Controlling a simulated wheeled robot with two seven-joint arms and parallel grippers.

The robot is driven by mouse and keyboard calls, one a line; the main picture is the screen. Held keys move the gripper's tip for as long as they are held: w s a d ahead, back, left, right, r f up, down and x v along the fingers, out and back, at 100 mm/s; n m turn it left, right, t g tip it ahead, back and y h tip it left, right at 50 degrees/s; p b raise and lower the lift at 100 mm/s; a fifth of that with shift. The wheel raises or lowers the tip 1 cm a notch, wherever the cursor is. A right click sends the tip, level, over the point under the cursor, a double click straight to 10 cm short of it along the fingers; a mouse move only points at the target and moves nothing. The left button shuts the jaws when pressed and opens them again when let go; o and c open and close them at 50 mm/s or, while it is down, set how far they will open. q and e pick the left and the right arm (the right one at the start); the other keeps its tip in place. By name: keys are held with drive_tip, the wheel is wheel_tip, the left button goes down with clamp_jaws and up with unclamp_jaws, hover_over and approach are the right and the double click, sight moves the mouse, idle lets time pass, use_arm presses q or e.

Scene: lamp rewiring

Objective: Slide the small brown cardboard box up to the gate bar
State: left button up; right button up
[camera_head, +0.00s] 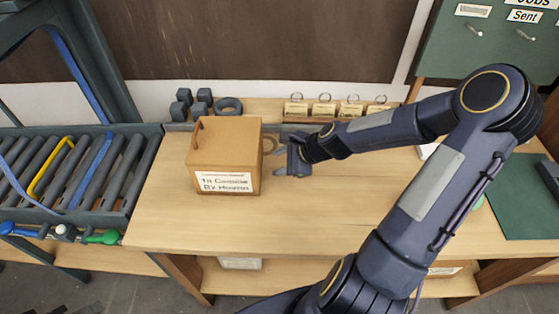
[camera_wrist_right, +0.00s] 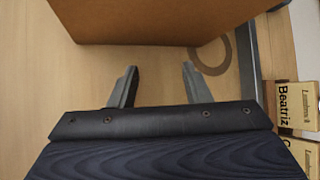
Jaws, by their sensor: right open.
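The small brown cardboard box (camera_head: 222,150) stands upright on the wooden bench, left of my right gripper, with a white label on its front. It also fills the top of the right wrist view (camera_wrist_right: 150,20). My right gripper (camera_head: 281,161) is open and empty beside the box's right side. In the right wrist view its two fingers (camera_wrist_right: 159,75) point at the box, with a small gap of bench between. A yellow bent bar (camera_head: 46,168) and a blue bar (camera_head: 93,168) cross the rollers at left; I cannot tell which is the gate bar. My left gripper is not in view.
The roller conveyor (camera_head: 143,175) adjoins the bench's left end. Behind the box are dark weights (camera_head: 183,95) and a dark ring (camera_head: 229,104); tagged cards (camera_head: 323,108) stand further right. A tan ring (camera_wrist_right: 225,55) lies by the box. The bench front (camera_head: 200,225) is clear.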

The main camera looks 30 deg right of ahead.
drive_tip(key=w+a, duration=0.1)
drive_tip(key=a, duration=0.2)
drive_tip(key=w+a, duration=0.1)
drive_tip(key=shift+w+a, duration=0.3)
drive_tip(key=shift+w, duration=0.05)
drive_tip(key=shift+w+a, duration=0.35)
drive_tip(key=shift+a, duration=0.15)
drive_tip(key=w+a, duration=0.1)
drive_tip(key=w+a+p, duration=0.1)
drive_tip(key=a, duration=0.2)
drive_tip(key=shift+w+a+r+p, duration=0.1)
drive_tip(key=shift+w+a+p, duration=0.2)
drive_tip(key=shift+w+a, duration=0.4)
drive_tip(key=shift+a, duration=0.05)
